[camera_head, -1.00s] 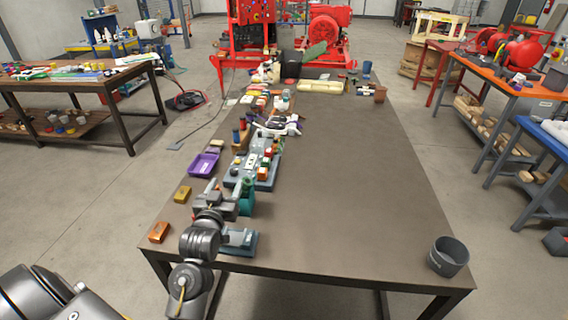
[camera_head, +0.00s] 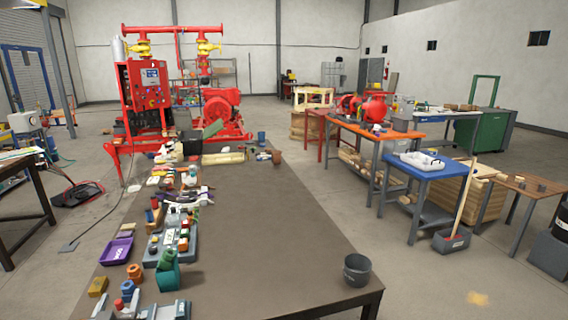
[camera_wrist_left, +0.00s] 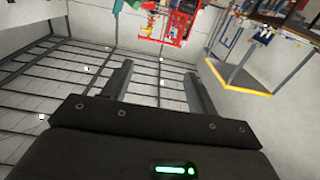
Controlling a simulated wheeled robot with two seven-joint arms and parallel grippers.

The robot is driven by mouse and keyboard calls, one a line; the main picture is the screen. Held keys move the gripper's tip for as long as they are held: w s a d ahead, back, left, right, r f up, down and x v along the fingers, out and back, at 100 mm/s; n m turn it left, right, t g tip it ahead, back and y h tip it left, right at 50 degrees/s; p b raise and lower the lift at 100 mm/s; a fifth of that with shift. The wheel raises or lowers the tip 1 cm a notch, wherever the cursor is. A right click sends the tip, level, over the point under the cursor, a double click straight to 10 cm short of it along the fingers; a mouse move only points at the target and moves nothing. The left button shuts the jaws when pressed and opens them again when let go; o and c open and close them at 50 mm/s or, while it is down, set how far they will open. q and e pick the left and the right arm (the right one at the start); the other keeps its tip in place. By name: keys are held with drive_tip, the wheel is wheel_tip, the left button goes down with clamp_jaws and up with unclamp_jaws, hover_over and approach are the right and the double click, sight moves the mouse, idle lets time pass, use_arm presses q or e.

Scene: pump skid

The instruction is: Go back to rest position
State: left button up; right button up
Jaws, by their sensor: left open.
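My left gripper (camera_wrist_left: 157,72) shows in the left wrist view. Its two dark fingers stand apart with nothing between them. The wrist view looks upside down, toward the roof beams and walls, with floor equipment along the top edge. I do not make out either gripper in the head view. My right gripper is in neither current view. The long brown worktable (camera_head: 275,235) lies in front of me in the head view.
Parts crowd the table's left side, including a purple tray (camera_head: 117,251) and a teal part (camera_head: 167,272). A dark cup (camera_head: 357,270) stands near the front right corner. A blue table (camera_head: 433,168) stands to the right. The table's middle is clear.

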use_arm(q)
drive_tip(key=s+d+f+m+g+h, duration=0.4)
drive_tip(key=s+d+f+g, duration=0.3)
drive_tip(key=s+d+f, duration=0.5)
drive_tip(key=s+d+f+m+g+h, duration=0.1)
drive_tip(key=s+d+f+g, duration=0.2)
drive_tip(key=s, duration=0.4)
drive_tip(key=s+d+f+m+g+h, duration=0.1)
drive_tip(key=s+d+f+g, duration=0.2)
drive_tip(key=s, duration=0.5)
drive_tip(key=s+f+g, duration=0.2)
drive_tip(key=s+f, duration=0.1)
drive_tip(key=f, duration=2.6)
drive_tip(key=s+a+f+g, duration=0.1)
drive_tip(key=s+a+f, duration=0.2)
drive_tip(key=s+f, duration=1)
drive_tip(key=shift+s+a+f, duration=0.15)
drive_tip(key=shift+s+f, duration=0.25)
drive_tip(key=shift+s, duration=0.8)
